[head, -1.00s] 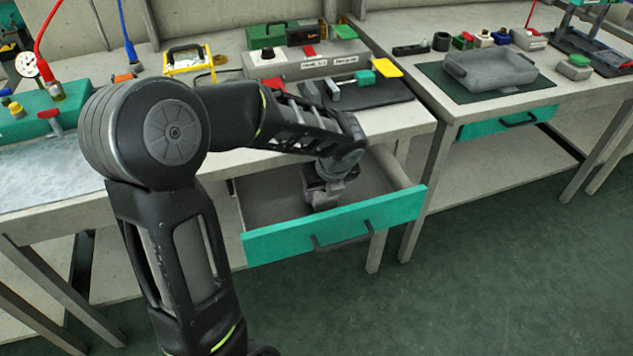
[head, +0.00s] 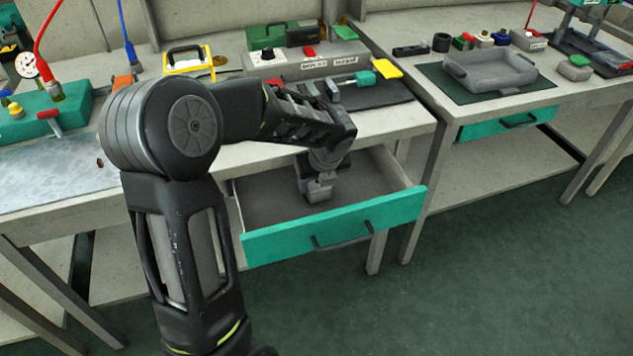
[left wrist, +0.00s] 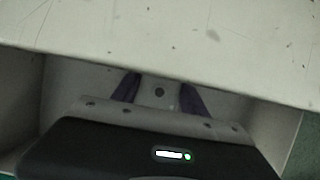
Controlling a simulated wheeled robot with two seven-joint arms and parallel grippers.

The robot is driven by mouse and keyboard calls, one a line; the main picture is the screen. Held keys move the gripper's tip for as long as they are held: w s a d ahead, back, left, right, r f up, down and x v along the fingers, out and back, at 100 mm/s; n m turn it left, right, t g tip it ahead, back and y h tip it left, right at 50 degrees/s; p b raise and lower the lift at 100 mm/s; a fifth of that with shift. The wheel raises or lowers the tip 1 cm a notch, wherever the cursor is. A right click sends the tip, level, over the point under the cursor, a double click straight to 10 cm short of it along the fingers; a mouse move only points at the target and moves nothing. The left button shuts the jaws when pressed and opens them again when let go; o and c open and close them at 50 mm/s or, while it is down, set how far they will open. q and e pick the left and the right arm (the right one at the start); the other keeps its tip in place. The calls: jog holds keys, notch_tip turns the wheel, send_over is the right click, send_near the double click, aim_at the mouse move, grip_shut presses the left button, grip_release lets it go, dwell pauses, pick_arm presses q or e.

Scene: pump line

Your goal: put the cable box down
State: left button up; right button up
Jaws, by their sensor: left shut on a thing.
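The cable box (head: 319,188) is a small light-grey block, partly covered by my gripper. It is inside the open drawer (head: 365,222), which has a teal front. My left gripper (head: 313,178) points down over the drawer and is shut on the box. In the left wrist view, the two purple fingers (left wrist: 160,96) stand on either side of a pale grey part of the box (left wrist: 159,88) with a dark round spot. I cannot tell whether the box touches the drawer floor. My right gripper is not in view.
The drawer floor (head: 265,200) is bare around the box. The bench edge is close behind my gripper. A grey tray (head: 490,70) stands on the right bench.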

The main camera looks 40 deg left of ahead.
pick_arm(q)
jog(key=shift+f, duration=0.15)
jog(key=o, duration=1.4)
jog(key=shift+d+r, duration=0.1)
jog(key=shift+r, duration=0.45)
jog(key=p+v, duration=0.2)
jog(key=v, duration=0.9)
jog(key=shift+s+r, duration=0.1)
